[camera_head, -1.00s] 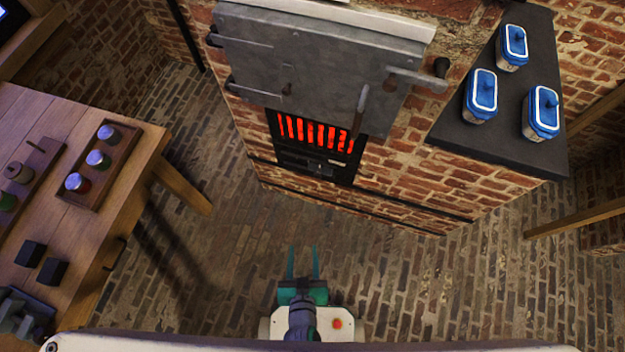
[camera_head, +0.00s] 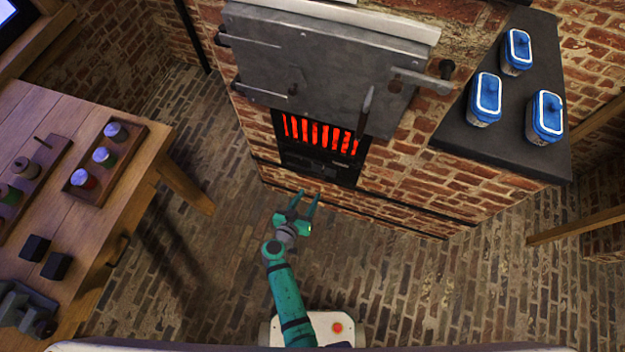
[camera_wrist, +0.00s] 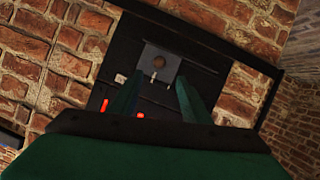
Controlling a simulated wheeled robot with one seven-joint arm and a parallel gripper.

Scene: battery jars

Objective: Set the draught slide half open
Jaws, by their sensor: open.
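The draught slide (camera_head: 318,167) is a small dark plate in the black frame below the glowing grate (camera_head: 320,135) of the furnace. In the wrist view a grey plate (camera_wrist: 172,57) with a round brownish spot, a knob or a hole, shows beyond my fingers; it appears to be the slide. Small pale marks lie near its edge. How far the slide is open I cannot tell. My gripper (camera_head: 309,194) is open and empty, in front of and below the slide in the head view. In the wrist view its fingers (camera_wrist: 158,80) point at the plate, apparently without contact.
A grey iron door (camera_head: 310,65) with a hanging handle (camera_head: 367,105) is above the grate. Blue-lidded jars (camera_head: 485,97) stand on a dark ledge (camera_head: 470,140) at right. A wooden table (camera_head: 110,215) with trays of small jars is at left. The brick floor between is clear.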

